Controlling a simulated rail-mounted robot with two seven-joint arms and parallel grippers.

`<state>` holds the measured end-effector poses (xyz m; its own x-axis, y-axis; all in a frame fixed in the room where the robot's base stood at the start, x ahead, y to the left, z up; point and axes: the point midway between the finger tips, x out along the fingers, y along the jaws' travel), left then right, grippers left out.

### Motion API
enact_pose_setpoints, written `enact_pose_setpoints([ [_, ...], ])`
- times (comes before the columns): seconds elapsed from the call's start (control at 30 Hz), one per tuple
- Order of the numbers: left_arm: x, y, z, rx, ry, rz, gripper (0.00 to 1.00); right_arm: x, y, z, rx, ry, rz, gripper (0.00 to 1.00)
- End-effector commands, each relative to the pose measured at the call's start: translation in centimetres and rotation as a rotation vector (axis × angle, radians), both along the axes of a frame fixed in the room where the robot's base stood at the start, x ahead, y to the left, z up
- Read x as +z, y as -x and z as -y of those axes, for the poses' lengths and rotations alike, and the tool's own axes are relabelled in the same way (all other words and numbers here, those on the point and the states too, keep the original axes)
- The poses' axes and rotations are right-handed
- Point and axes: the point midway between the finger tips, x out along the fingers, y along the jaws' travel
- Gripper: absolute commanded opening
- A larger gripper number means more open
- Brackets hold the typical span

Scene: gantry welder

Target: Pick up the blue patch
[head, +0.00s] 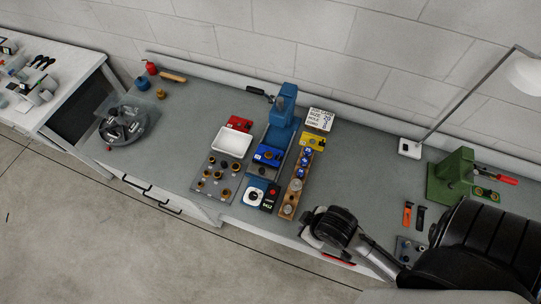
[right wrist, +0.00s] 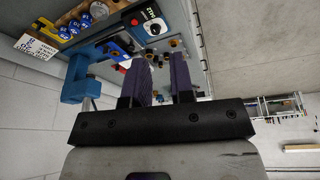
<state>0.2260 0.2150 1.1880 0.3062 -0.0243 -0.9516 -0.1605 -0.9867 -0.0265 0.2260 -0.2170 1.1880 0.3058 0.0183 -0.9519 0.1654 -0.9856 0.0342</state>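The blue patch (head: 268,155) is a small bright blue piece with dark and brass-coloured parts on it, lying at the base of the blue press (head: 283,108) on the bench. In the right wrist view, the blue patch (right wrist: 122,42) shows just left of and beyond my fingertips. My right gripper (right wrist: 161,68) is open, with a gap between its two purple-grey fingers and nothing held. In the head view my right arm's dark wrist is over the bench's front edge, right of the patch, and its fingers are not clear. My left gripper is not in view.
A red piece (head: 239,123) and white tray (head: 231,142) are left of the press; a yellow piece (head: 312,141) and wooden rack (head: 297,185) are right. Bare bench (head: 360,165) lies further right.

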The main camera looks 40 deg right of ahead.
Motion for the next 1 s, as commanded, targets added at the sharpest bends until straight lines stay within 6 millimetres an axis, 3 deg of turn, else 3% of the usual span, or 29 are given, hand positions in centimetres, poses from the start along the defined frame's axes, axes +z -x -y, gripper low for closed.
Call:
enact_pose_setpoints([
  [0.23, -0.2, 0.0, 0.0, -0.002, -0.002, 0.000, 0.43, 0.0, -0.3, 0.0, -0.002, -0.002, 0.008, 0.21],
  [0.37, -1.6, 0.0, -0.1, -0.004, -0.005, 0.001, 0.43, -0.3, -2.6, 0.0, -0.001, -0.001, 0.065, 0.21],
  [0.53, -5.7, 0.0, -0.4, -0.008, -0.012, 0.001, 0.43, 0.3, -9.8, 1.3, 0.027, 0.050, 0.256, 0.21],
  [0.7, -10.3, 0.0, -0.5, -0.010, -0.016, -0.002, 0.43, 2.8, -17.4, 2.9, 0.094, 0.160, 0.475, 0.21],
  [1.0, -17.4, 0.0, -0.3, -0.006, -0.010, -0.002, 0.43, 4.2, -28.8, 7.2, 0.195, 0.379, 0.598, 0.21],
])
